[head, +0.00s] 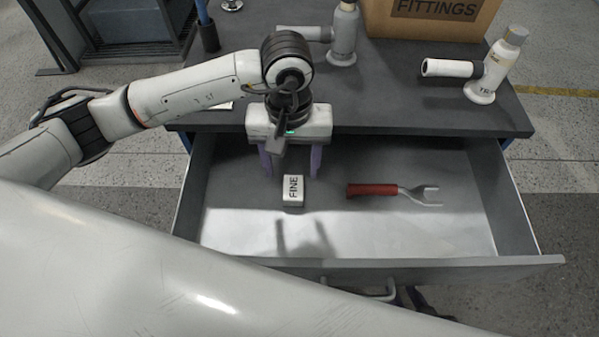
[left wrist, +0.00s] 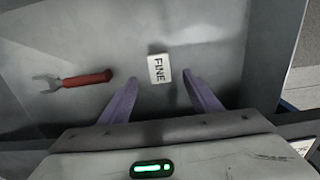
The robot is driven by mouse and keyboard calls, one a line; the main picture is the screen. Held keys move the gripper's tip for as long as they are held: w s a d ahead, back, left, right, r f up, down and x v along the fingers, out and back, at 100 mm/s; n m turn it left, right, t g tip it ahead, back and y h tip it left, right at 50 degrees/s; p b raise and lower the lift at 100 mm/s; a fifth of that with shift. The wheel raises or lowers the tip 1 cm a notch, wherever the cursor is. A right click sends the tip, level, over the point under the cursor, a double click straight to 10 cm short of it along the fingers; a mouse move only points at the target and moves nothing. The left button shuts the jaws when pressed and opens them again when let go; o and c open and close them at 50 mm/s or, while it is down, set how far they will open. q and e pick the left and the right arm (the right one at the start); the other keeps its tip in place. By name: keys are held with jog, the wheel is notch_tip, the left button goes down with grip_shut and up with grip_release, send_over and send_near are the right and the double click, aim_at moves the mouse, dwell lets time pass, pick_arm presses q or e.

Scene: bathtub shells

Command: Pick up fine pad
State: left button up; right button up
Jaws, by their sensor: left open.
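The fine pad (head: 293,191) is a small white block marked "FINE". It lies on the floor of the open drawer (head: 400,236), left of the middle in the head view. In the left wrist view the pad (left wrist: 159,69) lies just beyond the fingertips, near the line between them. My left gripper (head: 290,174) is open and empty, with its purple fingers pointing down into the drawer. In the left wrist view the fingers (left wrist: 160,82) are spread apart and do not touch the pad. My right gripper is not in view.
A red-handled wrench (head: 395,192) lies in the drawer right of the pad. The drawer walls surround both. On the bench top (head: 405,100) stand a grey bottle (head: 343,38), a white bottle (head: 497,66) and a cardboard box (head: 430,18). The drawer's front floor is clear.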

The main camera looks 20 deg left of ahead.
aim_at(293, 189)
pick_arm(q)
jog(key=f, duration=0.3)
jog(key=shift+s+f, duration=0.25)
jog(key=shift+s, duration=0.05)
jog(key=shift+w+f+p, duration=0.15)
jog(key=shift+f, duration=0.8)
jog(key=shift+w+f+p, duration=0.1)
jog(key=shift+w+f, duration=0.1)
jog(key=shift+f, duration=0.8)
jog(key=shift+w+f+p, duration=0.15)
jog(key=shift+f, duration=0.8)
jog(key=c, duration=1.1)
jog(key=shift+c, duration=0.2)
notch_tip(293, 189, up, 10)
